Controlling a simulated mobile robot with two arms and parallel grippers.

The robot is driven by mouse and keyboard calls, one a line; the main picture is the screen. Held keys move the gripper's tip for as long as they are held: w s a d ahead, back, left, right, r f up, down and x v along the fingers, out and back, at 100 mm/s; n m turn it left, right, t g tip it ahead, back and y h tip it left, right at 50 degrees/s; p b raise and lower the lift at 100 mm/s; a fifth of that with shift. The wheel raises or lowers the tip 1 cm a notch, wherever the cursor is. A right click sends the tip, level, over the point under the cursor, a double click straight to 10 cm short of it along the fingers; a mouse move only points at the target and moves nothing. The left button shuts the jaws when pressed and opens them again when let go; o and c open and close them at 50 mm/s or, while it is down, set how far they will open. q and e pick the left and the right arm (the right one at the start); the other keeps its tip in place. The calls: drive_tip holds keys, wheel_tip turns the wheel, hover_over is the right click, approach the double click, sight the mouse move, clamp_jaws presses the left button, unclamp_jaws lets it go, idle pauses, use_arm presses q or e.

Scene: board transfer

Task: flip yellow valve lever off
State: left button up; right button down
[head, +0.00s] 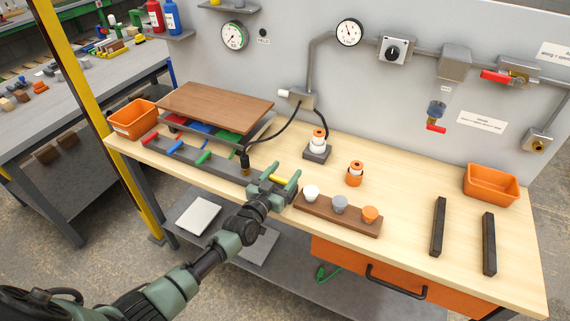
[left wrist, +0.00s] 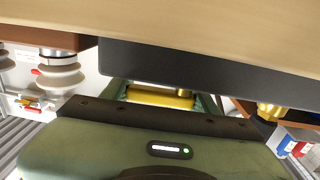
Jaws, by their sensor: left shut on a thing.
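The yellow valve lever (head: 279,180) is at the right end of a grey manifold bar (head: 222,172) along the front of the wooden workbench. My left gripper (head: 276,186) is at that end of the bar, its fingers around the lever and partly hiding it. In the left wrist view the yellow lever (left wrist: 158,97) lies crosswise between the fingers, and the gripper is shut on it. Other levers on the bar are red (head: 150,138), blue (head: 175,148) and green (head: 203,157). My right gripper is not in view.
A brown board (head: 215,106) lies over a rack behind the bar. A brown block with several knobs (head: 335,213) stands close to the gripper's right. A black plug with a cable (head: 245,163) is to its left. An orange bin (head: 491,185) and two dark bars (head: 438,226) are at right.

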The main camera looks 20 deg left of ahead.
sight(278, 181)
use_arm(q)
drive_tip(key=shift+w+r+n+y, duration=0.15)
drive_tip(key=shift+r+n+y, duration=0.2)
drive_tip(key=shift+y, duration=0.15)
drive_tip(key=shift+a+f, duration=0.15)
drive_tip(key=shift+f, duration=0.1)
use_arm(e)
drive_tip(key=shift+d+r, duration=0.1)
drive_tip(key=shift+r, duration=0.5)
use_arm(q)
drive_tip(key=o, duration=1.4)
drive_tip(key=shift+c, duration=0.2)
drive_tip(key=shift+f, duration=0.1)
drive_tip(key=shift+s, duration=0.45)
drive_tip(key=s, duration=0.7)
drive_tip(key=shift+a, duration=0.35)
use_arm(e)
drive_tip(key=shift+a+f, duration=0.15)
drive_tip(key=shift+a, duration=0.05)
